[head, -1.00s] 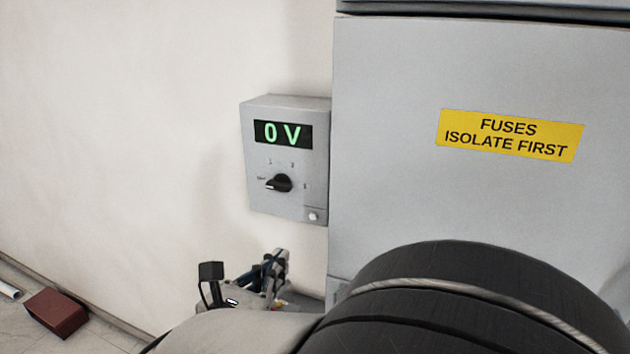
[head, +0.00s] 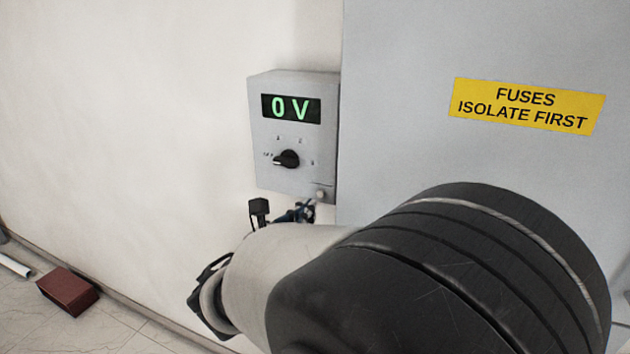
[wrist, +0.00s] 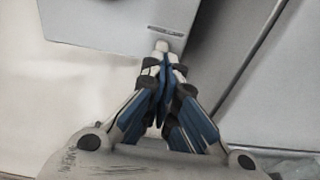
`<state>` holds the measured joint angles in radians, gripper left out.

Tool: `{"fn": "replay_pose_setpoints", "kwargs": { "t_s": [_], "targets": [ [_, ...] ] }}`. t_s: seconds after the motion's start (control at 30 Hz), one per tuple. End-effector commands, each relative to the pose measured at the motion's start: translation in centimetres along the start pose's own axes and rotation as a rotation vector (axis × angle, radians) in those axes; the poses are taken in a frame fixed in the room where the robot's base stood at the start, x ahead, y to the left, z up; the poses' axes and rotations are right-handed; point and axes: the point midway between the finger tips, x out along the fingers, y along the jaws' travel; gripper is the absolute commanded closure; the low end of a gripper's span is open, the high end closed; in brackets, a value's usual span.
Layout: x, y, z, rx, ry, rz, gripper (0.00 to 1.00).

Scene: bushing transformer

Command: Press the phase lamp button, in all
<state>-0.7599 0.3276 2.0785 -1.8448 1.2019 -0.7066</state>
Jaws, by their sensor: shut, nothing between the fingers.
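The grey wall box (head: 263,140) has a green "0 V" display (head: 291,109) and a black rotary knob (head: 286,159) pointing left to the OFF mark. A small pale round button (head: 321,195) sits at the box's lower right corner. My gripper (head: 308,205) is just below that corner, partly hidden behind my arm. In the wrist view the fingers of my gripper (wrist: 164,62) are shut and empty, with their tips close below the pale button (wrist: 162,46). I cannot tell whether they touch it.
A large grey cabinet (head: 400,60) with a yellow "FUSES ISOLATE FIRST" label (head: 530,106) stands right beside the box. The white wall (head: 130,120) to the left is bare. A dark red block (head: 68,290) and a white tube (head: 14,266) lie on the floor at left.

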Motion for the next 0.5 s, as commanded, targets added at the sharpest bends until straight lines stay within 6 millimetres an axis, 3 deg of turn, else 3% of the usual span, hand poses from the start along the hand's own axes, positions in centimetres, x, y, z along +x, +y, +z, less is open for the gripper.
{"fn": "replay_pose_setpoints", "kwargs": {
  "t_s": [0.2, 0.5],
  "targets": [
    [3.0, 0.0, -0.1, 0.0, 0.0, 0.0, 1.0],
    [3.9, 0.0, 0.0, 0.0, 0.0, 0.001, 1.0]
  ]
}}
